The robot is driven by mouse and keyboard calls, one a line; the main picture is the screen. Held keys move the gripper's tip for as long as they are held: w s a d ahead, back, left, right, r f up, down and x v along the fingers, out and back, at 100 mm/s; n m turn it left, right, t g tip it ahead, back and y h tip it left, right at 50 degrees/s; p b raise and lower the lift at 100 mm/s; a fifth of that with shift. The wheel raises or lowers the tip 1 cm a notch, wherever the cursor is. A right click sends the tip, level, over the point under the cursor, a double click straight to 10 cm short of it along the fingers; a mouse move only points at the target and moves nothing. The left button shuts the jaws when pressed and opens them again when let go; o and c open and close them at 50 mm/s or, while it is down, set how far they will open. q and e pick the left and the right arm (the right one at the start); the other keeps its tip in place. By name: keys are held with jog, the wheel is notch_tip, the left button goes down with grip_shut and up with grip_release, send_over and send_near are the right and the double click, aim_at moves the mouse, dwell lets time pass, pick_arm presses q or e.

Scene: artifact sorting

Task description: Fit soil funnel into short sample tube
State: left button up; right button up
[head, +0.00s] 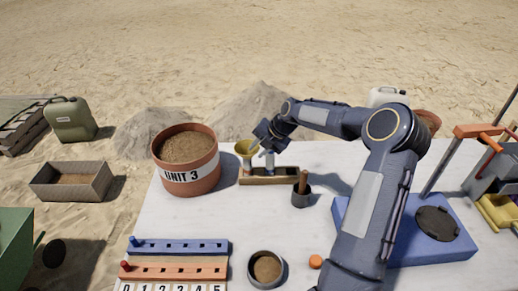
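The yellow soil funnel (246,147) is at the left end of a wooden rack (285,181), in line with the top of a short pale tube (247,168). I cannot tell whether its spout is inside the tube or just above it. Another pale tube (270,161) stands to the right in the same rack. My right gripper (257,148) reaches in from the right, with its fingertips at the funnel's right rim. The fingers are too small and overlapped to show whether they grip it. My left gripper is not in view.
A terracotta pot of soil marked UNIT 3 (189,182) stands close left of the rack. A dark cup with a wooden handle (301,197) is in front right. A bowl of soil (267,269), peg board (176,248) and blue case (452,246) occupy the front and right.

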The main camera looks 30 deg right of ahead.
jog(key=p+v, duration=0.2)
jog(key=v, duration=0.6)
jog(key=shift+w+f, duration=0.1)
dwell(0.4)
